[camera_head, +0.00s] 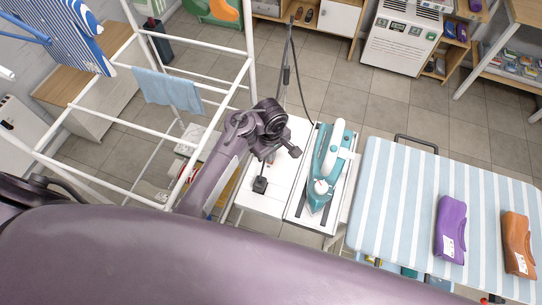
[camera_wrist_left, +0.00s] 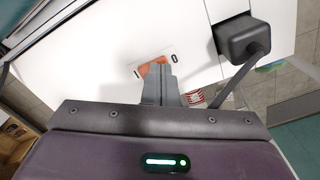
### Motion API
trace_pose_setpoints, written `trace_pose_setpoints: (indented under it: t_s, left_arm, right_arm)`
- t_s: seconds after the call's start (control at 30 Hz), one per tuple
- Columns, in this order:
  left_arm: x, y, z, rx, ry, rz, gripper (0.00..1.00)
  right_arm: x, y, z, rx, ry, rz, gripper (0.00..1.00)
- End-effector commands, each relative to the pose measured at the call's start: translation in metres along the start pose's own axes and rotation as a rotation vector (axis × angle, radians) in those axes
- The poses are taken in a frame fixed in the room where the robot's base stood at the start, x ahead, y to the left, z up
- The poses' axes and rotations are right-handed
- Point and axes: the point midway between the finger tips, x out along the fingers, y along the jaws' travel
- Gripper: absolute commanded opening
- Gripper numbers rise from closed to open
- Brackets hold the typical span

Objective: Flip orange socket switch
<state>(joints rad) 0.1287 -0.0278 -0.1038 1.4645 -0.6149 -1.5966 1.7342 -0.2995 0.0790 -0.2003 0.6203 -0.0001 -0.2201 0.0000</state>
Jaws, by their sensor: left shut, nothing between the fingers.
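The orange socket switch (camera_wrist_left: 152,68) sits in a white plate on the white board (camera_wrist_left: 90,60). My left gripper (camera_wrist_left: 160,72) is shut and empty. In the wrist view its fingertips overlap the lower right part of the switch; I cannot tell whether they touch it. In the head view my left gripper (camera_head: 270,155) is over the white board (camera_head: 262,203), left of the iron, and the switch cannot be made out there. My right gripper is not in view.
A teal and white iron (camera_head: 328,165) stands on the board's right part. A dark block (camera_wrist_left: 240,38) is right of the switch. A white drying rack (camera_head: 120,118) stands left. The striped ironing board (camera_head: 400,215) at right holds purple (camera_head: 451,228) and orange (camera_head: 517,243) folded items.

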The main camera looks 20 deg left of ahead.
Motion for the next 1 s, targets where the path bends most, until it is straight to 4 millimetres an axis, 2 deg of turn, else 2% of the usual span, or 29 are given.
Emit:
trace_pose_setpoints:
  t_s: [0.13, 0.47, 1.0]
  left_arm:
    - [-0.001, -0.002, 0.001, 0.0, -0.003, -0.005, 0.0]
    - [-0.025, -0.002, 0.001, 0.0, -0.002, -0.005, 0.0]
    - [-0.064, 0.0, 0.001, -0.001, -0.002, -0.002, 0.0]
  right_arm:
    - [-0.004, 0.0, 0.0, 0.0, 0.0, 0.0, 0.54]
    - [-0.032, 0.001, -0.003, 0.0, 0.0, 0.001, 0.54]
    - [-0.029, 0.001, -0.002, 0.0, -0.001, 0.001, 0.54]
